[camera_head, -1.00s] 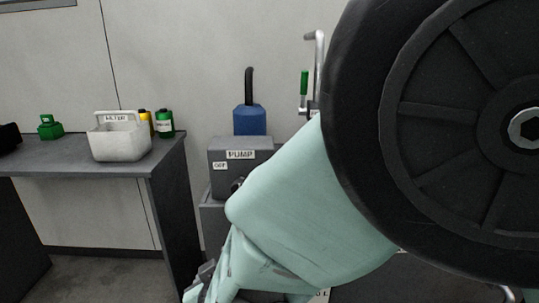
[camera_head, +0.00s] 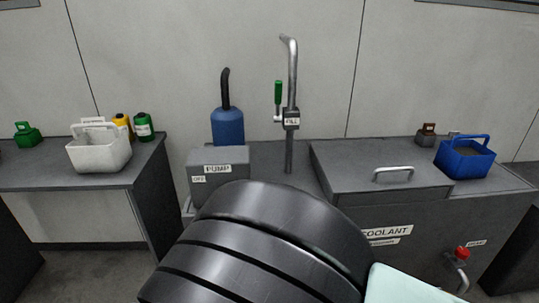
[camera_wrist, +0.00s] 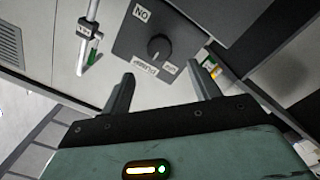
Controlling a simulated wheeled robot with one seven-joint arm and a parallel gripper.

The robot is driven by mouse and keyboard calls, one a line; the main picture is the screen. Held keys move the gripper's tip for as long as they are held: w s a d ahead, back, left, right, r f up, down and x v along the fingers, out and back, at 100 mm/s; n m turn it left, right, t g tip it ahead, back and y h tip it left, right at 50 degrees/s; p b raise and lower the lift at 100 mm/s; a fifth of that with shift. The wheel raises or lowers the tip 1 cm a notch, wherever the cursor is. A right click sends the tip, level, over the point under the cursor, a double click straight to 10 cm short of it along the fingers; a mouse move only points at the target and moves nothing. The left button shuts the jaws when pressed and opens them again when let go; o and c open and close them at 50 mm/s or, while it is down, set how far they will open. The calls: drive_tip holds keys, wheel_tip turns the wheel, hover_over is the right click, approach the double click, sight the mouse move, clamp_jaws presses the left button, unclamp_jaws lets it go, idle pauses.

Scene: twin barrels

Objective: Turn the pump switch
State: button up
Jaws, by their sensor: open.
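The grey pump box (camera_head: 220,160), with a blue motor (camera_head: 228,126) on top, stands between the left table and the tank. Its labels read PUMP and OFF; my arm hides its lower front in the head view. In the wrist view, the round black pump switch (camera_wrist: 158,46) sits on the dark face of the pump box (camera_wrist: 185,40). ON, PUMP and OFF labels surround it, and the picture is tilted. My gripper (camera_wrist: 160,71) is open and empty, its fingers pointing toward the switch, which shows just beyond and between the tips. I see no contact.
A fill pipe (camera_head: 290,100) with a green handle rises right of the pump. The coolant tank (camera_head: 340,180) bears a blue basket (camera_head: 465,158) and has a red-knobbed tap (camera_head: 462,254). A white filter basket (camera_head: 100,152) and bottles stand on the left table (camera_head: 60,180).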

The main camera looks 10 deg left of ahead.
drive_tip(key=w, duration=0.3)
drive_tip(key=w+a, duration=0.1)
drive_tip(key=w, duration=0.3)
drive_tip(key=w+a, duration=0.1)
drive_tip(key=w, duration=0.2)
drive_tip(key=shift+w+a, duration=0.1)
drive_tip(key=shift+w, duration=0.25)
drive_tip(key=c, duration=1)
